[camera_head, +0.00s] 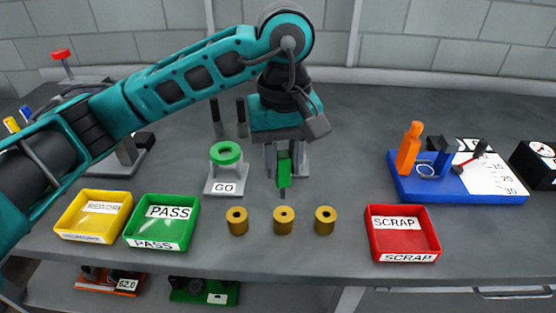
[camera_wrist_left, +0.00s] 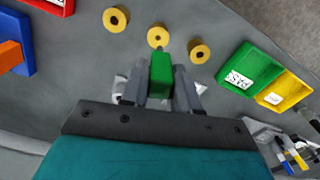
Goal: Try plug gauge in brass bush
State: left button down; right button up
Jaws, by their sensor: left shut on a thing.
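My left gripper (camera_head: 284,168) is shut on a green plug gauge (camera_head: 284,172), whose thin dark pin points down. The gauge also shows between the fingers in the left wrist view (camera_wrist_left: 160,73). Three brass bushes stand in a row on the bench: a left one (camera_head: 237,222), a middle one (camera_head: 284,221) and a right one (camera_head: 325,221), each with a dark hole on top. The gauge is above and behind the middle bush, apart from it. In the left wrist view the middle bush (camera_wrist_left: 158,37) is just beyond the gauge. My right gripper is not in view.
A GO stand (camera_head: 224,187) with a green ring (camera_head: 226,153) is left of the gripper. Yellow REWORK (camera_head: 72,230) and green PASS (camera_head: 138,240) trays lie left, a red SCRAP tray (camera_head: 371,223) right. A blue tool board (camera_head: 470,196) is farther right.

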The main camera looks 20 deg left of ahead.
aim_at(285, 180)
pick_arm(q)
jog(key=shift+w+d, duration=0.1)
jog(key=shift+d, duration=0.05)
jog(key=shift+f+b, duration=0.65)
jog(key=shift+f, duration=0.95)
jog(key=shift+f+b, duration=0.5)
jog(key=shift+b, duration=0.15)
jog(key=shift+f+b, duration=0.1)
jog(key=shift+b, duration=0.65)
dwell(0.6)
jog(key=shift+f+b, duration=0.3)
jog(key=shift+r, duration=0.15)
dwell(0.9)
jog(key=shift+r+p, duration=1.4)
jog(key=shift+r, duration=1.15)
